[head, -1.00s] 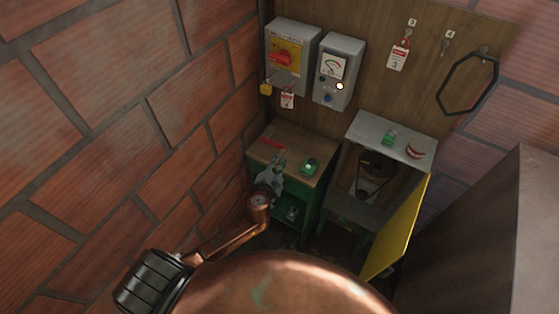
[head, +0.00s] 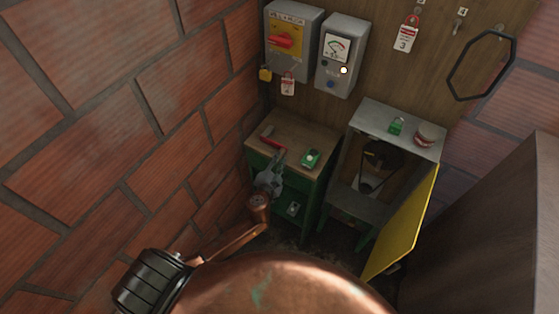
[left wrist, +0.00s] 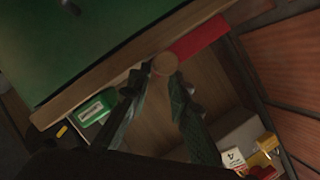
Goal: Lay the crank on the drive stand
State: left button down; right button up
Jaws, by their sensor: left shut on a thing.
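The crank shows as a red bar (left wrist: 200,38) with a round wooden knob (left wrist: 165,64) in the left wrist view. In the head view its red part (head: 267,132) shows over the wooden top of the green cabinet (head: 318,143). My left gripper (head: 279,158) is shut on the crank, with the knob between its fingertips (left wrist: 160,78). I cannot tell whether the crank touches the cabinet top. What I take for the drive stand is the grey stand (head: 375,113) right of the cabinet; a belt shows inside. My right gripper is out of view.
A green case (head: 311,158) lies on the cabinet top. A small green item (head: 397,125) and a red-and-white round thing (head: 425,134) sit on the grey stand. Its yellow door (head: 405,225) hangs open. Switch boxes (head: 292,38) are on the wall behind; brick wall is close on the left.

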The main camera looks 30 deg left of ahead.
pick_arm(q)
jog(key=shift+r, duration=0.1)
jog(key=c, duration=1.7)
grip_release()
jog(key=shift+c, duration=0.2)
jog(key=shift+s, duration=0.1)
jog(key=v, duration=1.1)
jog(key=shift+s+d+r, duration=0.15)
jog(key=shift+s, duration=0.2)
